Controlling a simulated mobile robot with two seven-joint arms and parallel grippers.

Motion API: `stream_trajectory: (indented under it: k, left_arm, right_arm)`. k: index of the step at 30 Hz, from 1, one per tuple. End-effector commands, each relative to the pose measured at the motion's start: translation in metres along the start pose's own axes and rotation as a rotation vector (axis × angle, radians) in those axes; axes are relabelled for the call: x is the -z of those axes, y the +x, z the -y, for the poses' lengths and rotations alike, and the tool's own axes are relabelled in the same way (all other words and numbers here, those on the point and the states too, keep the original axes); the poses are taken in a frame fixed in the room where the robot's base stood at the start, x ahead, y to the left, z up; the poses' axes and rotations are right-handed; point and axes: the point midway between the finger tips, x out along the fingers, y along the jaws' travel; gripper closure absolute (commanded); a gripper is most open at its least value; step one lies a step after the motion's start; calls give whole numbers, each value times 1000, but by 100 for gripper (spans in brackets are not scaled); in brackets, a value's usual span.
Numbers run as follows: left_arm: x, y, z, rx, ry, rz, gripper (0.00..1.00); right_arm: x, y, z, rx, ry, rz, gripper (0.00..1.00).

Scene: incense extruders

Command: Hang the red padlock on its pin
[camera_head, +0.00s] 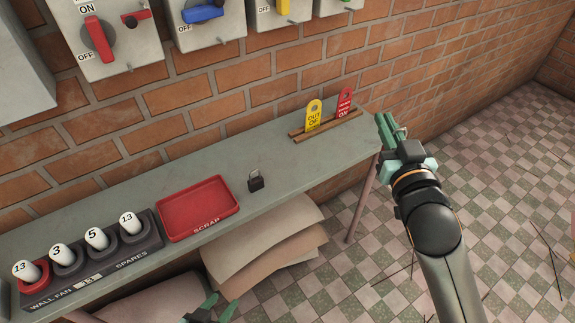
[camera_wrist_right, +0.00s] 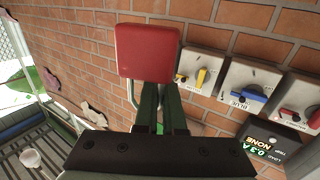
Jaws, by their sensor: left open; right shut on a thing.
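The red padlock (camera_wrist_right: 147,52) is at the fingertips of my right gripper (camera_wrist_right: 162,100) in the right wrist view, its flat red body facing the camera. Its shackle is mostly hidden by the fingers. In the head view my right gripper (camera_head: 388,130) is raised right of the shelf's end, and I cannot make out the red padlock there. The box with the red switch (camera_head: 100,40) is on the wall at upper left; it has a small metal stub (camera_head: 130,68) below the switch. I cannot tell whether this is the pin. My left gripper (camera_head: 212,308) is open and empty at the bottom edge.
The shelf (camera_head: 200,155) carries a red scrap tray (camera_head: 198,208), a small black padlock (camera_head: 256,181), a holder of fuses (camera_head: 92,262) and yellow (camera_head: 313,116) and red (camera_head: 344,102) tags in a wooden rack. Boxes with blue (camera_head: 203,12) and yellow switches line the brick wall.

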Motion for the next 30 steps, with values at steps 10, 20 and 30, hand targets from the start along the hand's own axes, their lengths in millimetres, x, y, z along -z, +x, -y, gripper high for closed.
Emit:
stream_trajectory:
  k: [10, 20, 30]
  left_arm:
    - [-4, 4, 0, 0, 0, 0, 50]
    - [-5, 4, 0, 0, 0, 0, 50]
    - [-8, 6, 0, 0, 0, 1, 50]
  right_arm:
    - [-90, 53, 93, 232, 4, -2, 100]
    - [-117, 60, 125, 308, 12, -13, 100]
    - [-120, 60, 125, 308, 12, -13, 100]
